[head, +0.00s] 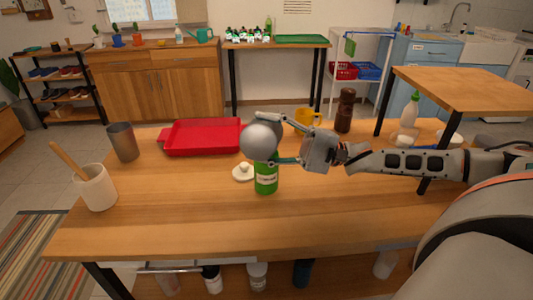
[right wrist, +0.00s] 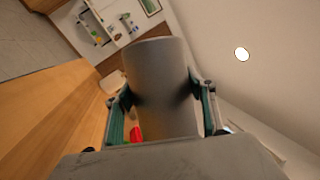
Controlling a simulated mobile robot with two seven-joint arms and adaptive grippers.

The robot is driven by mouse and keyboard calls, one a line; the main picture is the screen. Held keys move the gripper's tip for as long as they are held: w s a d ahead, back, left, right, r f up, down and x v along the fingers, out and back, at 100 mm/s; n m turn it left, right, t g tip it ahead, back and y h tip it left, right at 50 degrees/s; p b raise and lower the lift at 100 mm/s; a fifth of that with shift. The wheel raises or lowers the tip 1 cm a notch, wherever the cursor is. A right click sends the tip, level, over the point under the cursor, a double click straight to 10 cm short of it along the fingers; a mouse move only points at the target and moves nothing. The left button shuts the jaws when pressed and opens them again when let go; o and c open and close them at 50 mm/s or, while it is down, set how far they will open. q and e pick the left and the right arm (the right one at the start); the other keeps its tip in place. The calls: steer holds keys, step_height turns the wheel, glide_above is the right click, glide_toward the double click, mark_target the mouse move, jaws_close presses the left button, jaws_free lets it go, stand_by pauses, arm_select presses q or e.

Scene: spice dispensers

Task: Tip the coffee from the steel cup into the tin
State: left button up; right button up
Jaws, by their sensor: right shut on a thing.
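My right gripper (head: 268,138) is shut on the steel cup (head: 260,139), one finger above it and one below in the head view. The grey cup is tipped well over, with a round end toward the head camera; its mouth and any coffee are hidden. It is just above the green tin (head: 266,179), which stands upright on the table with a pale label. The tin's top is covered from view by the cup and finger. In the right wrist view the cup (right wrist: 158,85) sits between both fingers. My left gripper is not in view.
A white lid (head: 243,173) lies left of the tin. A red tray (head: 203,138), another steel tumbler (head: 123,142) and a cream crock with a wooden spoon (head: 95,188) stand left. A yellow mug (head: 306,117) and brown mill (head: 345,110) stand behind. The front table is clear.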

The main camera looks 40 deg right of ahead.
steer(key=shift+w+d+r+m+t+p, duration=0.25)
steer(key=shift+r+m+t+p, duration=0.1)
steer(key=shift+m, duration=0.45)
steer(key=shift+w+d+r+m+t+h+p, duration=0.3)
steer(key=shift+r+m+t+p, duration=0.1)
steer(key=shift+m, duration=0.5)
